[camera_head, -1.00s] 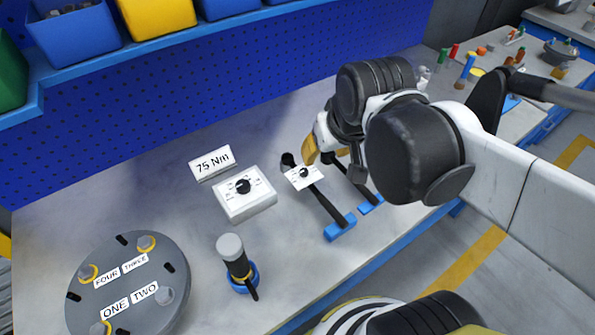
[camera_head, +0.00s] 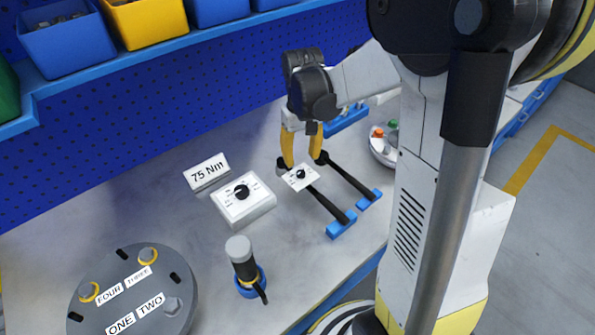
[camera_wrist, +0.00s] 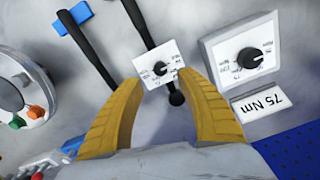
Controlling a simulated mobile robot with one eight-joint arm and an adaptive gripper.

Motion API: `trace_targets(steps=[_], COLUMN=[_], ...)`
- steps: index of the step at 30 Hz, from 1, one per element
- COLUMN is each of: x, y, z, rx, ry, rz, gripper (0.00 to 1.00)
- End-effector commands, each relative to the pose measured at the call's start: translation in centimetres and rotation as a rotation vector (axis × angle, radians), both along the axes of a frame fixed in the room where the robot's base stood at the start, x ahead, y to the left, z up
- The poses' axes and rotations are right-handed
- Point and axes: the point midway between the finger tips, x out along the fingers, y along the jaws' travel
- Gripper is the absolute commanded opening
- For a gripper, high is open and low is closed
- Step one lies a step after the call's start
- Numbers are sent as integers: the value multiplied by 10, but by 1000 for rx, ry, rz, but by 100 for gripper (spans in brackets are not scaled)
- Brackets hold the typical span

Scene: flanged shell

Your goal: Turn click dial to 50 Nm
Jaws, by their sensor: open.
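A small white dial plate with a black knob (camera_head: 300,175) sits on one of two black-handled wrenches (camera_head: 325,207). In the wrist view this plate (camera_wrist: 150,53) is just beyond my fingertips, its pointer too small to read surely. My gripper (camera_head: 303,161) is open and points down over the wrench heads; its yellow fingers (camera_wrist: 160,80) are spread on either side of the plate's near edge, holding nothing. A larger white dial box (camera_head: 243,203) with a black knob stands to the left, beside a "75 Nm" sign (camera_head: 207,170); both show in the wrist view.
A grey round flange (camera_head: 135,295) with numbered labels and bolts lies front left. A grey-capped black tool (camera_head: 243,262) stands in a blue ring. A round tray (camera_head: 382,150) with coloured parts is at the right.

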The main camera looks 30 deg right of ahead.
Motion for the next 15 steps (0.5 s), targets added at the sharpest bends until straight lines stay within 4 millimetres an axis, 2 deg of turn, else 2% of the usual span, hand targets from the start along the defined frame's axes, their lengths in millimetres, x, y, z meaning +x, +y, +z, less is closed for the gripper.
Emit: trace_targets(steps=[1, 6, 10, 15], x=[0, 1, 0, 0], y=[0, 0, 0, 0], z=[-15, -45, -58, -64], rx=[0, 0, 0, 0], ry=[0, -1, -1, -1], rz=[0, 0, 0, 0], gripper=[44, 44, 44, 44])
